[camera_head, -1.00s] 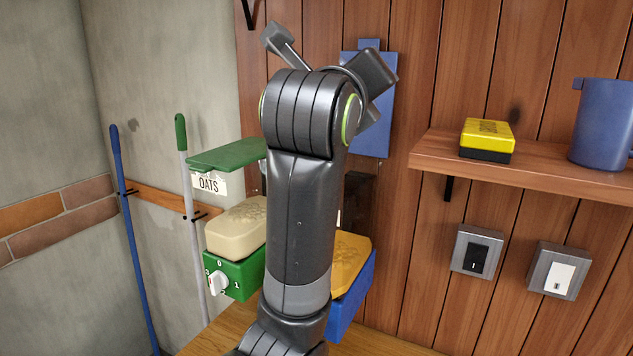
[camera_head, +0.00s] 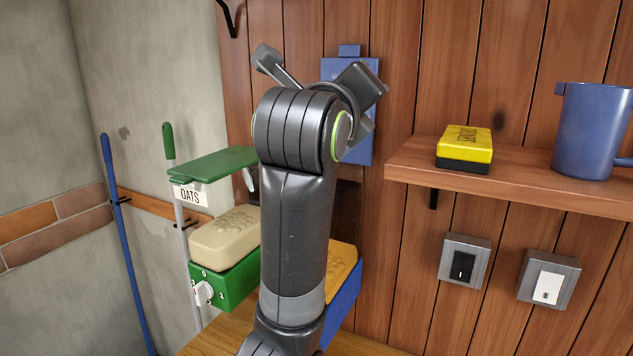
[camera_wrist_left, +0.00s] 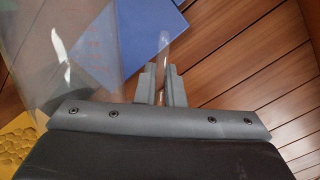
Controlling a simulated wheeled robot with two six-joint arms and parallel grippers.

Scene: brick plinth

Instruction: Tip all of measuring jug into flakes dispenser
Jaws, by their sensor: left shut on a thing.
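A clear jug (camera_wrist_left: 92,45) with faint red markings fills the upper left of the left wrist view, and my left gripper (camera_wrist_left: 161,82) is shut at its side. In the head view my left arm hides the jug and most of the gripper. A blue dispenser (camera_head: 342,305) stands behind the arm with orange-yellow contents (camera_head: 343,262); no label on it shows. A blue panel (camera_head: 352,150), apparently its raised lid, is upright against the wall. A yellow textured patch (camera_wrist_left: 18,145) shows at lower left of the wrist view. My right gripper is not in view.
A green dispenser (camera_head: 226,288) labelled OATS, its lid (camera_head: 210,166) raised over beige contents (camera_head: 225,236), stands to the left. A shelf (camera_head: 530,180) at right holds a yellow-and-black box (camera_head: 465,146) and a blue jug (camera_head: 590,130). Two switches (camera_head: 464,262) are below.

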